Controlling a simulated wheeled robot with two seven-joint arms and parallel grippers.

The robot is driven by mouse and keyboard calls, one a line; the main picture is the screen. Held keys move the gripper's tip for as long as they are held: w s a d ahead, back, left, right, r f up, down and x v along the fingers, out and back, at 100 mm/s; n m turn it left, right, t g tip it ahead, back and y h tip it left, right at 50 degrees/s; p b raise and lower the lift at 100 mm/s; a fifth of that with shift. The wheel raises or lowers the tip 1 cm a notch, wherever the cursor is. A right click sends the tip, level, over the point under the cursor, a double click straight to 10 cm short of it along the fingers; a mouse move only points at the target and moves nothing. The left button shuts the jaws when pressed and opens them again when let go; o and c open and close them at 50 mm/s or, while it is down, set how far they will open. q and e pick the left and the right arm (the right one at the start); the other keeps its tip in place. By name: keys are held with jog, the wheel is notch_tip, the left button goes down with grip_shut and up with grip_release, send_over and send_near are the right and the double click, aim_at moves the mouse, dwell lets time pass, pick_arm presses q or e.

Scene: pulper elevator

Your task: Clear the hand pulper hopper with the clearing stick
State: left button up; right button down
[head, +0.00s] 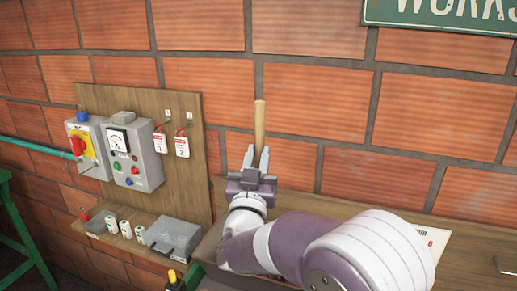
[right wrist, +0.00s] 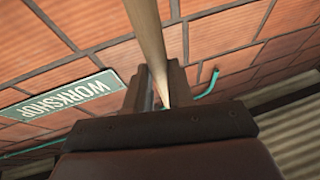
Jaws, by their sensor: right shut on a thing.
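The wooden clearing stick (head: 260,122) stands nearly upright in the head view, in front of the brick wall. My right gripper (head: 257,160) is shut on the stick, and part of the stick shows above the fingers. In the right wrist view the stick (right wrist: 150,45) runs up out of the picture from between the fingers of the gripper (right wrist: 155,85). My left gripper is not in view.
A wooden board (head: 185,205) on the wall carries a switch box (head: 84,145), a control box (head: 133,158) and red-white tags (head: 182,147). A wooden surface (head: 470,250) lies at right, and a green frame (head: 12,215) at left.

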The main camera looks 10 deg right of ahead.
jog(key=shift+b+v, duration=0.45)
jog(key=shift+v, duration=0.65)
pick_arm(q)
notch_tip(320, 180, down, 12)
jog(key=b, duration=1)
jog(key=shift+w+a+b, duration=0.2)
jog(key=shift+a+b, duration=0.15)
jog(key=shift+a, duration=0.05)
pick_arm(e)
notch_tip(320, 180, down, 14)
jog(key=w, duration=0.2)
jog(key=shift+r, duration=0.25)
jog(key=shift+w+f, duration=0.1)
jog(key=shift+f, duration=0.3)
jog(key=shift+r, duration=0.15)
pick_arm(q)
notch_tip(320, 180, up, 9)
jog(key=p, duration=0.8)
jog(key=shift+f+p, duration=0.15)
jog(key=shift+p, duration=0.2)
pick_arm(e)
notch_tip(320, 180, up, 15)
